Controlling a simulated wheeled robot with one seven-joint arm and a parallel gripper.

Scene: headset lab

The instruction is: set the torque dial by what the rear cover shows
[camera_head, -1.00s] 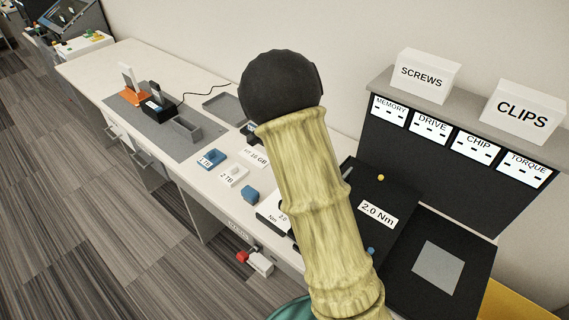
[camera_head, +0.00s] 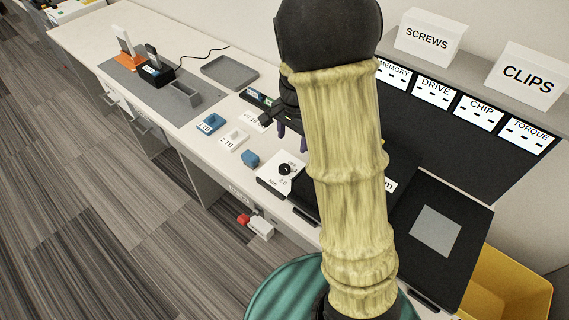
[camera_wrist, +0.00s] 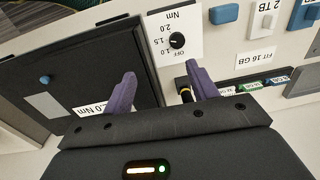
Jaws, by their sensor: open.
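The torque dial is a small black knob (camera_wrist: 177,40) on a white plate (camera_wrist: 185,18) marked OFF, 1.0, 1.5, 2.0 and Nm. It also shows in the head view (camera_head: 285,170); its exact setting is too small to tell. The rear cover (camera_wrist: 85,60) is a dark panel with a white label reading 2.0 Nm (camera_wrist: 92,107). In the head view my arm hides most of that label. My gripper (camera_wrist: 162,82) is open and empty, its purple fingers apart. In the wrist view the knob lies beyond the fingertips, nearer the right finger. The gripper shows in the head view (camera_head: 292,138) behind the dial.
A blue block (camera_head: 250,158), a 2 TB piece (camera_head: 233,140) and a 1 TB piece (camera_head: 209,123) lie near the dial. A grey tray (camera_head: 229,70) is farther back. A shelf with SCREWS (camera_head: 429,38) and CLIPS (camera_head: 525,75) boxes stands at the right. A yellow bin (camera_head: 510,285) is at lower right.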

